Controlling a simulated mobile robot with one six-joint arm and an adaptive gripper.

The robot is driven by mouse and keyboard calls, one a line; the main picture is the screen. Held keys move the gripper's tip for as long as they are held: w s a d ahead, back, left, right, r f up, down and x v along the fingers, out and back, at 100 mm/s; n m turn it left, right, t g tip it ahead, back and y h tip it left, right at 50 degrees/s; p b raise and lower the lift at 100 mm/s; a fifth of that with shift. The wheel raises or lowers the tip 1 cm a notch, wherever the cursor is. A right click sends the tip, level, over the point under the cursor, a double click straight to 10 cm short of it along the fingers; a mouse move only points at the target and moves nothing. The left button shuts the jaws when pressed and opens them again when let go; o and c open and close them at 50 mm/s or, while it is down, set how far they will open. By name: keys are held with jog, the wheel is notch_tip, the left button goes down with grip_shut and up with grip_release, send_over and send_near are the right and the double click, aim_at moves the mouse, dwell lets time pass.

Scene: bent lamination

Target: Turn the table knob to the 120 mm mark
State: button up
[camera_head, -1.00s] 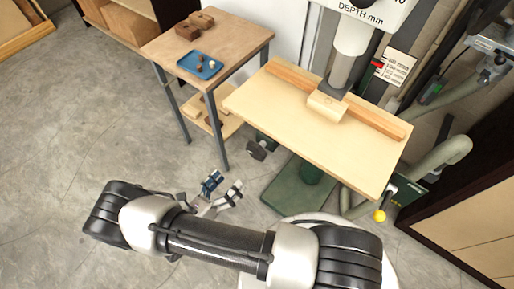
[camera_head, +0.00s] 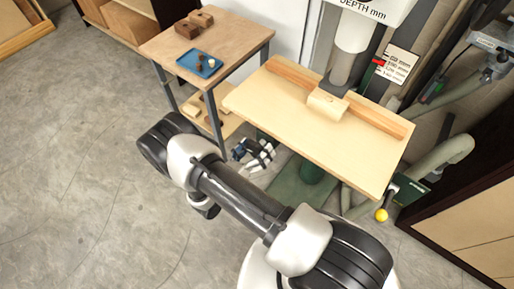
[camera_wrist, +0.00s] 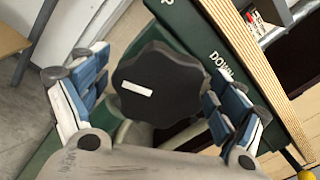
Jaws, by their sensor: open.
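The table knob (camera_wrist: 158,84) is black and lobed, with a white mark on its face, in the wrist view. It sits before a green plate (camera_wrist: 215,45) lettered "DOWN". My gripper (camera_wrist: 155,92) is open, its blue-padded fingers to either side of the knob; whether they touch it I cannot tell. In the head view my gripper (camera_head: 254,154) is below the left part of the pale wooden table (camera_head: 300,125), and the knob is hidden. A white scale card (camera_head: 398,66) with a red pointer (camera_head: 378,62) stands behind the table; its figures are too small to read.
A wooden block (camera_head: 327,104) lies on the table under the machine's column. A side table (camera_head: 233,32) with a blue tray (camera_head: 199,64) stands to the left. A yellow ball handle (camera_head: 381,215) hangs at the table's right corner. The floor at left is clear.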

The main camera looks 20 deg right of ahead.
jog(key=c, duration=1.1)
jog(key=shift+o, duration=0.2)
jog(key=shift+m+b, duration=0.45)
jog(key=shift+m, duration=0.65)
jog(key=shift+r, duration=0.1)
jog(key=o, duration=1.1)
jog(key=shift+c, duration=0.2)
jog(key=v, duration=1.2)
